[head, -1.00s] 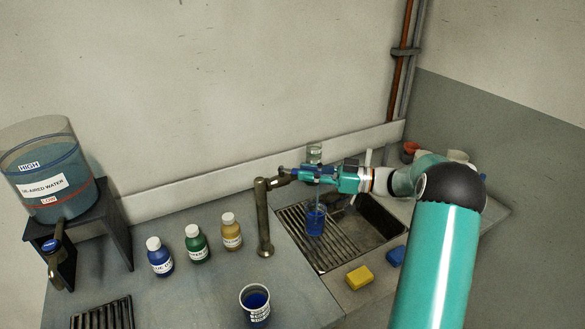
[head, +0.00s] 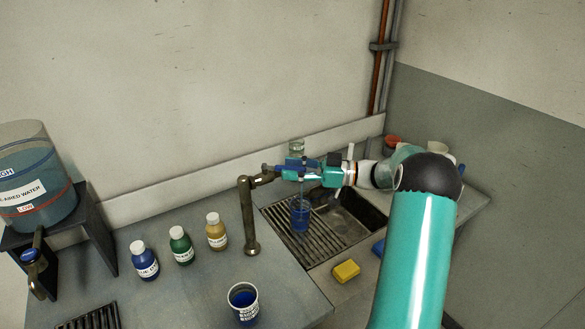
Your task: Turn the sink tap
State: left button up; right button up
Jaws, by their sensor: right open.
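The brown metal sink tap (head: 249,222) stands upright at the left edge of the sink. Its top bends right towards the sink. My right gripper (head: 277,171) is open at the tap's outlet end, with its fingers around or just beside it; I cannot tell whether they touch. The tap's handle is not clear behind the gripper. My left gripper is not in view.
A yellow sponge (head: 346,270) and a blue block (head: 379,247) lie in front. A water tank (head: 35,180) is at far left.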

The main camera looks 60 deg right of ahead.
jog(key=v, duration=1.1)
jog(key=shift+s+d, duration=0.2)
jog(key=shift+s, duration=0.15)
jog(key=shift+s+f, duration=0.1)
